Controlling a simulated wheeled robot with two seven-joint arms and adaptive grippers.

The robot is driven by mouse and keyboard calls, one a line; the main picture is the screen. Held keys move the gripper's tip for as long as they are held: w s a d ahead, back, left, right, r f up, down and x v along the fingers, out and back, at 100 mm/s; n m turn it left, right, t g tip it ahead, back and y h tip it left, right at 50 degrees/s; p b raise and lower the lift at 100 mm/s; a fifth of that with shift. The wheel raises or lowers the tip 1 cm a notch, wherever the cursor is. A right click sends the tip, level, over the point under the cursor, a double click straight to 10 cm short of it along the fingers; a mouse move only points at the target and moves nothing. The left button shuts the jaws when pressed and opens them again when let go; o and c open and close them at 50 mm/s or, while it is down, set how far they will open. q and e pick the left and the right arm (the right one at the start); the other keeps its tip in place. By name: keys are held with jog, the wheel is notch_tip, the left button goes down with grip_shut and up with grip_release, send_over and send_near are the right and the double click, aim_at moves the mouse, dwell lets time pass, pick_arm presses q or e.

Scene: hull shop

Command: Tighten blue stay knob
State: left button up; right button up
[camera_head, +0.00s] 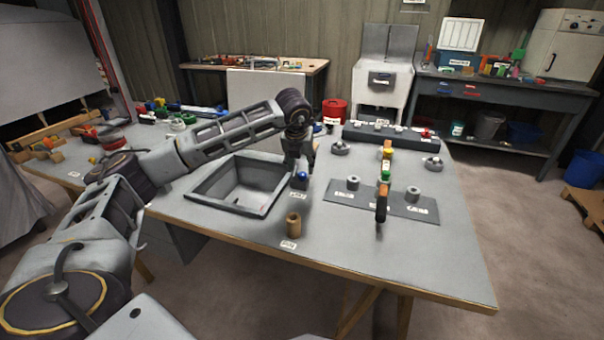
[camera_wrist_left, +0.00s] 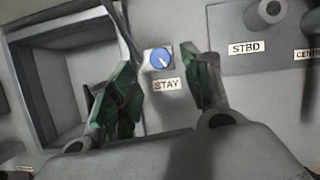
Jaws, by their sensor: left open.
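The blue stay knob (camera_head: 301,178) stands on the table just right of the square recess. In the left wrist view the knob (camera_wrist_left: 159,59) is round and blue with a pale pointer mark, on a light square plate above a "STAY" label (camera_wrist_left: 167,85). My left gripper (camera_head: 300,168) hangs over the knob, pointing down. In the left wrist view its two green-padded fingers (camera_wrist_left: 164,72) are apart, one on each side of the knob, with a gap to each in the picture. Whether they are level with the knob cannot be told. My right gripper is not in view.
The square recess (camera_head: 200,192) lies left of the knob. A wooden cylinder (camera_head: 294,226) stands in front of it. To the right, a dark mat (camera_head: 340,203) carries grey cylinders and labels, with a row of coloured upright pieces. The table's front right (camera_head: 440,265) is clear.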

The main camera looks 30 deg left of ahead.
aim_at(302, 174)
pick_arm(q)
jog(key=x, duration=0.4)
jog(key=shift+w+f, duration=0.2)
jog(key=shift+f, duration=0.15)
jog(key=shift+w+a+f, duration=0.1)
jog(key=shift+f, duration=0.15)
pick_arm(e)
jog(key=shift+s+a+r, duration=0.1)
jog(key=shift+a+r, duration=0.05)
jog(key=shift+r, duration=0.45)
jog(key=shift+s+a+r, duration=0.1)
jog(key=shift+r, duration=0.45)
pick_arm(q)
jog(key=c, duration=0.9)
jog(key=shift+c, duration=0.7)
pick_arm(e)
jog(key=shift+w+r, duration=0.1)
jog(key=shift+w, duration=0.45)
